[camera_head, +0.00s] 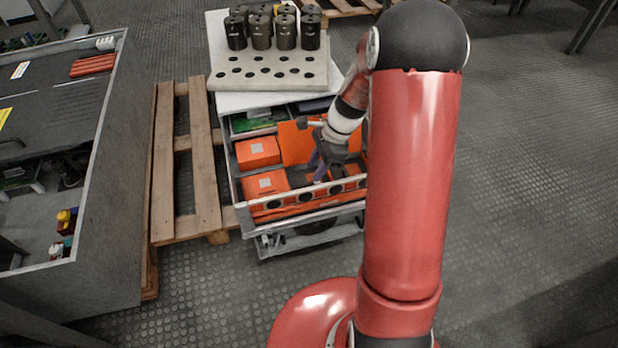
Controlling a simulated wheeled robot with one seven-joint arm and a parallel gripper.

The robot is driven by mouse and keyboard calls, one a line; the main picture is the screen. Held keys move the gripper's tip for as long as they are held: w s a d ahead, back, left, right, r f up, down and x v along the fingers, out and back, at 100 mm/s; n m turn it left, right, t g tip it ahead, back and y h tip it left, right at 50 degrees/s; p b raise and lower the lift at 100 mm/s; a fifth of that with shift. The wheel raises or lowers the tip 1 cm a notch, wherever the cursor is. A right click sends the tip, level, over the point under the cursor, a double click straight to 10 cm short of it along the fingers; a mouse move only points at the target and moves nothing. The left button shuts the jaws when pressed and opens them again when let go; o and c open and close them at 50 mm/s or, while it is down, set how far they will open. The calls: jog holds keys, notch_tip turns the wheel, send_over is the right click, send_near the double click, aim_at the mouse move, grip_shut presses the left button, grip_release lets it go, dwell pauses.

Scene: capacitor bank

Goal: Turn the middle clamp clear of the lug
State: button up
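I cannot pick out the middle clamp or the lug; they are too small to tell or are hidden by my arm. My gripper (320,172) points down over the open drawer of the cart, close behind a pale rail (300,199) with several dark round spots along the drawer's front. Its fingers are small and dark against the orange boxes, so I cannot see whether they are open or shut, or whether they touch anything. My red arm covers the right end of the drawer and rail.
Several dark cylinders (286,36) stand on a pale plate with holes (262,82) on the cart top. Orange boxes (258,152) fill the drawer. A wooden pallet (205,165) lies left of the cart, beside a grey bench (115,200). Floor (540,150) at right is clear.

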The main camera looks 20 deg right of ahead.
aim_at(306, 184)
jog(key=x, duration=0.5)
jog(key=shift+a+f+b, duration=0.1)
jog(key=shift+f+b, duration=0.15)
jog(key=shift+b, duration=0.1)
grip_shut()
